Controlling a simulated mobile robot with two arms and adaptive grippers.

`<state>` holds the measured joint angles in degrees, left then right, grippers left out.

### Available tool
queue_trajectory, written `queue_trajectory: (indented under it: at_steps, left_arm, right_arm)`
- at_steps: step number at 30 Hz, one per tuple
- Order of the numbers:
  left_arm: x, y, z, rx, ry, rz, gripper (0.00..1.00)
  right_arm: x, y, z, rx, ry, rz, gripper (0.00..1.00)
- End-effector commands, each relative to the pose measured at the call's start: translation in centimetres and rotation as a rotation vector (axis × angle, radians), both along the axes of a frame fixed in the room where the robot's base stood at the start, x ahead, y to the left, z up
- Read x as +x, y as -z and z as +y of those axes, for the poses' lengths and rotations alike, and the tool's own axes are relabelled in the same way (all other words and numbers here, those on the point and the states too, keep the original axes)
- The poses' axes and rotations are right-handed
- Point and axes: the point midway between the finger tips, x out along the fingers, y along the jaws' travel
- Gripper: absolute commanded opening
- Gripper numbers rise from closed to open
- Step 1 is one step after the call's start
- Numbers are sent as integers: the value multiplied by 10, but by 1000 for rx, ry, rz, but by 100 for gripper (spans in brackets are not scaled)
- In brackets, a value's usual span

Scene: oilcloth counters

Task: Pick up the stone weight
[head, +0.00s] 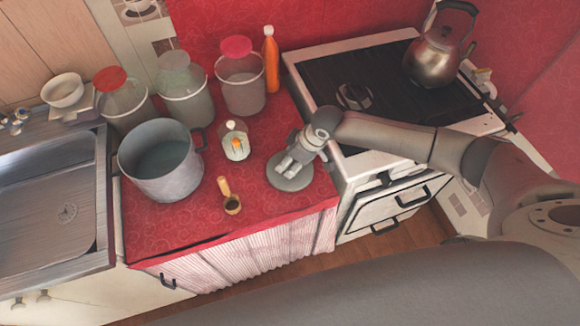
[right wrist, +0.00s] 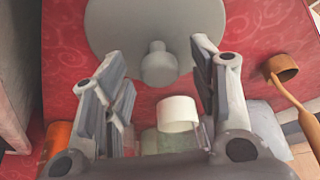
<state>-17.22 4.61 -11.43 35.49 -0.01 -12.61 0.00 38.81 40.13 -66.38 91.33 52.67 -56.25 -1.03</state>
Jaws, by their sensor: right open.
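The stone weight is a round grey disc (head: 290,181) with a short knob, lying on the red counter near its right end. In the right wrist view its disc (right wrist: 125,22) fills the top, and its knob (right wrist: 158,66) shows between my fingers. My right gripper (head: 298,160) is over the weight, fingers pointing down at it. In the right wrist view the right gripper (right wrist: 158,58) is open, with one finger on each side of the knob. I cannot tell whether the fingers touch it. My left gripper is not in view.
A wooden-handled scoop (head: 229,197) and a small white-capped bottle (head: 235,142) are left of the weight. A large pot (head: 160,165), glass jars (head: 240,88) and an orange bottle (head: 271,60) stand farther off. The stove (head: 350,55) with a kettle (head: 436,58) is at right.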

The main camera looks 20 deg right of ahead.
Motion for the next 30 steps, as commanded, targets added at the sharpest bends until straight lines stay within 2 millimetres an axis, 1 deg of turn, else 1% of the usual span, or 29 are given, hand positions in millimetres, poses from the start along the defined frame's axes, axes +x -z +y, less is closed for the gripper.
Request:
queue_trajectory:
  at_steps: [1, 4, 11, 24, 30]
  left_arm:
    - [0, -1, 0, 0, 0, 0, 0]
    - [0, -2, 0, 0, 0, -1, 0]
    - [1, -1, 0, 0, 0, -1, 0]
    - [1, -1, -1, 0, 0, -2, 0]
    - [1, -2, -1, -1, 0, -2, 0]
  right_arm:
    - [1, 4, 1, 0, 1, 1, 54]
    - [2, 9, 3, 0, 0, 0, 54]
    - [3, 11, 3, -1, -1, -1, 54]
    - [3, 10, 3, -1, 0, -1, 0]
    - [4, 8, 3, 2, 0, -5, 0]
